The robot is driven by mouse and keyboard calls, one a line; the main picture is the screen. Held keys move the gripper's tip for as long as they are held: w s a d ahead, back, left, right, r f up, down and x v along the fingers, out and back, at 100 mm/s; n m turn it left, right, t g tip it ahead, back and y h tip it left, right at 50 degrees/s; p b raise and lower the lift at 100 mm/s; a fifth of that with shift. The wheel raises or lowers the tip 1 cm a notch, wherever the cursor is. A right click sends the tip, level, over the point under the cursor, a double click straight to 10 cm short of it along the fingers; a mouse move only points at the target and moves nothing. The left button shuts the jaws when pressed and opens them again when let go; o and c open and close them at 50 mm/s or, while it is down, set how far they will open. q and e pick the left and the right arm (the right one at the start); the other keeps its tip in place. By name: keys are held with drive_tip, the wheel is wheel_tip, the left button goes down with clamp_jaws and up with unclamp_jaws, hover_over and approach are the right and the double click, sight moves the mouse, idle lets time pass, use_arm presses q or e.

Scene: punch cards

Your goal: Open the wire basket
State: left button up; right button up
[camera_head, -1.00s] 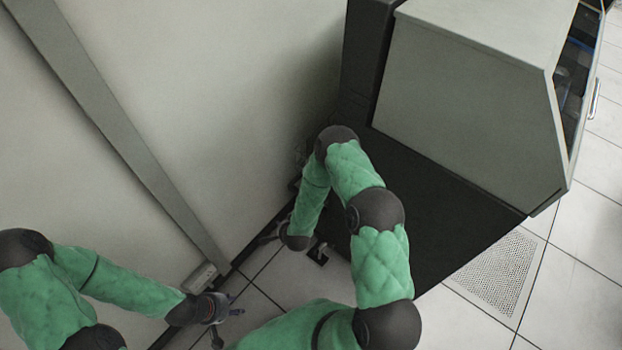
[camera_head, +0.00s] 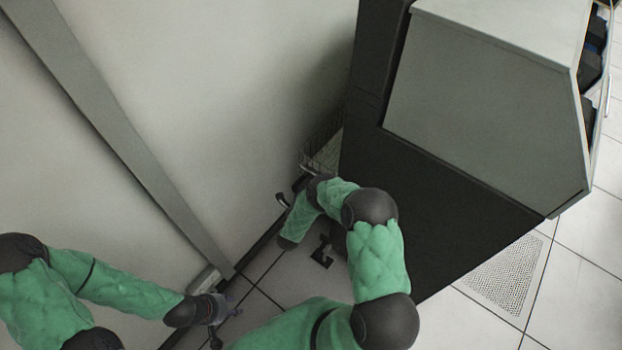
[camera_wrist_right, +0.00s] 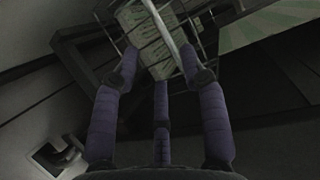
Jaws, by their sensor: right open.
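The wire basket (camera_head: 322,150) shows partly in the head view, in the gap between the pale wall and the dark machine; my right arm and the machine hide part of it. In the right wrist view, its thin wires and pale contents (camera_wrist_right: 145,42) are beyond the fingers. A pale curved bar (camera_wrist_right: 160,24) crosses in front of them and reaches between the fingertips. My right gripper (camera_wrist_right: 160,66) is open, its fingers spread around the bar's near end; contact is unclear. My left gripper (camera_head: 220,308) is low by the wall, its fingers too small to read.
The large grey and black machine (camera_head: 480,110) stands close on the right. The pale wall (camera_head: 220,100) with a slanted grey rail (camera_head: 110,130) bounds the left. A small black foot (camera_head: 322,252) is on the tiled floor. Open floor (camera_head: 570,300) lies at the lower right.

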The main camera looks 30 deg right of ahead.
drive_tip(key=b+x, duration=0.2)
drive_tip(key=x, duration=0.6)
drive_tip(key=shift+f, duration=0.1)
clamp_jaws()
